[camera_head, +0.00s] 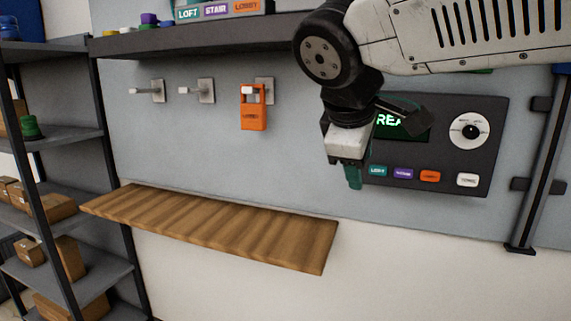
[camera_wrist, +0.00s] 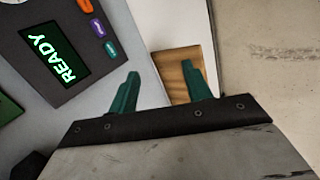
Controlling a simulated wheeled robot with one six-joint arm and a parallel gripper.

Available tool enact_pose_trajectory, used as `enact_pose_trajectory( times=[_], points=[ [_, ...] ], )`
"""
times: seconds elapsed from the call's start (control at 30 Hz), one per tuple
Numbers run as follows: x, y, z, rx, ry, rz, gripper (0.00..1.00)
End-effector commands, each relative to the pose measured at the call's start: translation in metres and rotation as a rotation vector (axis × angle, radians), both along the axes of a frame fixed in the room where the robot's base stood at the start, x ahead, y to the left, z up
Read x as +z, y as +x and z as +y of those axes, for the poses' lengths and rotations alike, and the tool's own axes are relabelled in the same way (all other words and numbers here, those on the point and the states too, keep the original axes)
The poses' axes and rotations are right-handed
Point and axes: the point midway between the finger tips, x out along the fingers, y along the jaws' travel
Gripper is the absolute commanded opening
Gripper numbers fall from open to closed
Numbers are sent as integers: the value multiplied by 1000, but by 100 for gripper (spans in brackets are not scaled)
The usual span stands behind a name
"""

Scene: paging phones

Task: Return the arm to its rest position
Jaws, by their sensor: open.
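My gripper (camera_head: 353,176) hangs below my arm at the upper right of the head view, in front of the left part of the dark paging panel (camera_head: 480,125). In the wrist view my gripper (camera_wrist: 164,86) shows two green fingers spread apart with nothing between them. The panel's screen reads READY in the wrist view (camera_wrist: 62,58); in the head view my arm hides part of it. An orange phone (camera_head: 253,109) hangs on the right-hand wall hook, left of my gripper and apart from it.
Two empty hooks (camera_head: 205,91) are left of the phone. A wooden shelf (camera_head: 230,229) juts out below. A dark shelf (camera_head: 200,40) with labelled blocks runs above, near my arm. A rack (camera_head: 75,185) with boxes stands left. A vertical post (camera_head: 545,150) is at right.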

Motion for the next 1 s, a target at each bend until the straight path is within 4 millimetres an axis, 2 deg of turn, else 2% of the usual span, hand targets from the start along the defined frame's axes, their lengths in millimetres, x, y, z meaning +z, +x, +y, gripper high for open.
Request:
enact_pose_trajectory(
  times=[0.03,0.17,0.2,0.3,0.4,0.5,0.6,1.0],
  points=[
    [-25,-20,-25,-104,71,49,49],
    [-89,-82,-74,-402,273,175,49],
    [-108,-103,-86,-500,335,209,49],
    [-147,-151,-108,-720,475,271,49],
    [-171,-182,-122,-858,565,294,49],
    [-179,-196,-135,-934,605,272,49],
    [-174,-197,-144,-971,623,235,49],
    [-173,-197,-148,-987,626,225,49]
  ],
)
